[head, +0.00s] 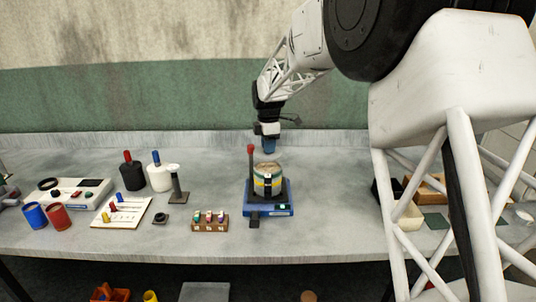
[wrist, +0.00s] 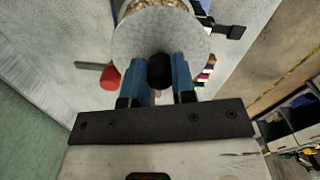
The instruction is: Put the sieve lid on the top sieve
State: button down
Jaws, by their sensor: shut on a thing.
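The sieve lid (wrist: 135,38) is a flat grey disc with a black knob (wrist: 160,72). My gripper (wrist: 161,80) has its blue fingers closed on this knob, and the lid is in front of the fingertips in the wrist view. In the head view my gripper (head: 269,148) is above and slightly behind the sieve stack (head: 267,182); I cannot make out the lid clearly there. The stack has green, yellow and pale bands and stands on a blue base. Brown grain (wrist: 178,4) shows past the lid's edge in the wrist view, in the top sieve.
A red-topped post (head: 251,160) stands just left of the stack. A wooden rack (head: 210,222) with small coloured items sits to its left. Bottles, cups and a white board are farther left, trays at the right. The bench behind the stack is clear.

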aim_at(268, 156)
jog(key=shift+w, duration=0.25)
jog(key=shift+f, duration=1.8)
jog(key=shift+f, duration=0.55)
jog(key=c, duration=0.9)
grip_release()
jog(key=shift+c, duration=0.2)
notch_tip(268, 156, up, 13)
jog(key=shift+r, duration=0.1)
